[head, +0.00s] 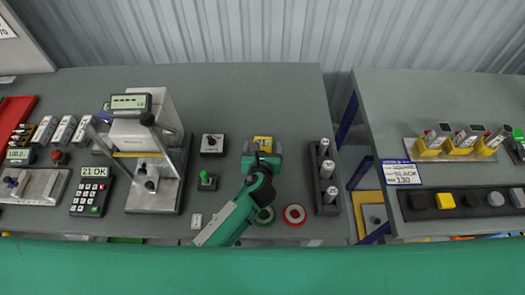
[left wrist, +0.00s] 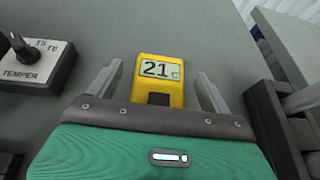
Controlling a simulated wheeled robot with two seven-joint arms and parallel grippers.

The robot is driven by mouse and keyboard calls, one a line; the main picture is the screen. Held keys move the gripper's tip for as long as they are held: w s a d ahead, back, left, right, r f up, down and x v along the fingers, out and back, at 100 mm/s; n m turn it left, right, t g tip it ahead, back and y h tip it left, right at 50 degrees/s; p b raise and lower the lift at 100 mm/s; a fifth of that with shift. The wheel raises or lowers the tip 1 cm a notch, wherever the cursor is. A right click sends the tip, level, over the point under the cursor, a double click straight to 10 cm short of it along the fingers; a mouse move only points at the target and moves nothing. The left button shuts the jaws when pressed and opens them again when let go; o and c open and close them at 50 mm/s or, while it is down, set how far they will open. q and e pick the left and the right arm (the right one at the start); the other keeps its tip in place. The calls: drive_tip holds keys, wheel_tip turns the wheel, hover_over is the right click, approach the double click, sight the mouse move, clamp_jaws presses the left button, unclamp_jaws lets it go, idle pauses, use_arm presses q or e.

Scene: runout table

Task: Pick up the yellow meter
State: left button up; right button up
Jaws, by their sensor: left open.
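The yellow meter (left wrist: 158,77) lies on the grey table, its display reading 21 C, in the left wrist view. It sits between the two open fingers of my left gripper (left wrist: 159,86), with a gap on either side. In the head view the meter (head: 262,141) shows just beyond my left gripper (head: 262,150), whose body hides its near part. My right gripper is not in either view.
A TEMPER knob box (head: 212,144) stands left of the meter. A dark rack (head: 327,205) with metal cylinders stands to the right. A red ring (head: 294,214) lies near the front edge. The table behind the meter is clear.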

sight(262, 149)
use_arm(q)
drive_tip(key=shift+w, duration=0.1)
drive_tip(key=c, duration=1.2)
drive_tip(key=shift+r, duration=0.1)
wheel_tip(262, 149, up, 20)
drive_tip(key=b, duration=0.2)
drive_tip(key=shift+p, duration=0.8)
